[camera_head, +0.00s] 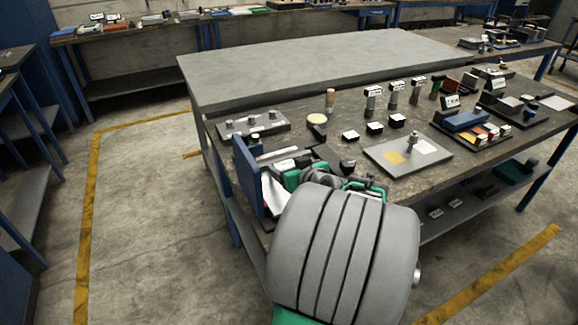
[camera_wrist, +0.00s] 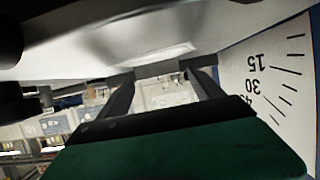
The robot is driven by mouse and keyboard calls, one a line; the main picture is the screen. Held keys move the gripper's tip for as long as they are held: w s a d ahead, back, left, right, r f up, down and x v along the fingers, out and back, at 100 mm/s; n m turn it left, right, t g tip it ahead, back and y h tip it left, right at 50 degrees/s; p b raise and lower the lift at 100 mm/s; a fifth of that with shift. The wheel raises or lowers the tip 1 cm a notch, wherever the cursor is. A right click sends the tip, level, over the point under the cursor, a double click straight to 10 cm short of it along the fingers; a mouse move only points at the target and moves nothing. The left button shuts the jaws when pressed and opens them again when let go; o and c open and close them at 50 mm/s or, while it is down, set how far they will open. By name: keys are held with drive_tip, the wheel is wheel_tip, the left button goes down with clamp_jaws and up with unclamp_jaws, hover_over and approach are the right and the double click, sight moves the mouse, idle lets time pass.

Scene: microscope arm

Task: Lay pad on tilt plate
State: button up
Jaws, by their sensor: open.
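In the wrist view my gripper (camera_wrist: 160,77) is open, its two dark fingers spread apart. A pale block-like edge (camera_wrist: 165,67) lies by the fingertips; I cannot tell whether it is the pad. A broad pale grey surface (camera_wrist: 110,45), probably the tilt plate, fills the top of that view. A white angle dial (camera_wrist: 272,75) marked 15 and 30 stands at its right. In the head view a blue upright panel (camera_head: 247,176) with a white face (camera_head: 272,191) stands at the bench's near left corner. My arm hides the fingertips and most of the tilt fixture there.
A grey board (camera_head: 437,159) with a yellow square and a white square lies to the right of my arm. Small dark blocks (camera_head: 375,128), labelled posts (camera_head: 393,95) and a grey tray (camera_head: 238,126) stand behind. The raised grey slab (camera_head: 300,65) at the back is bare.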

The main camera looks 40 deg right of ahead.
drive_tip(key=shift+s+a+f, duration=0.1)
drive_tip(key=shift+s+f, duration=0.05)
drive_tip(key=shift+f, duration=0.3)
drive_tip(key=shift+r+p, duration=0.35)
drive_tip(key=shift+p, duration=0.2)
drive_tip(key=v, duration=0.8)
drive_tip(key=r+v, duration=0.1)
drive_tip(key=v, duration=0.3)
drive_tip(key=shift+p, duration=0.4)
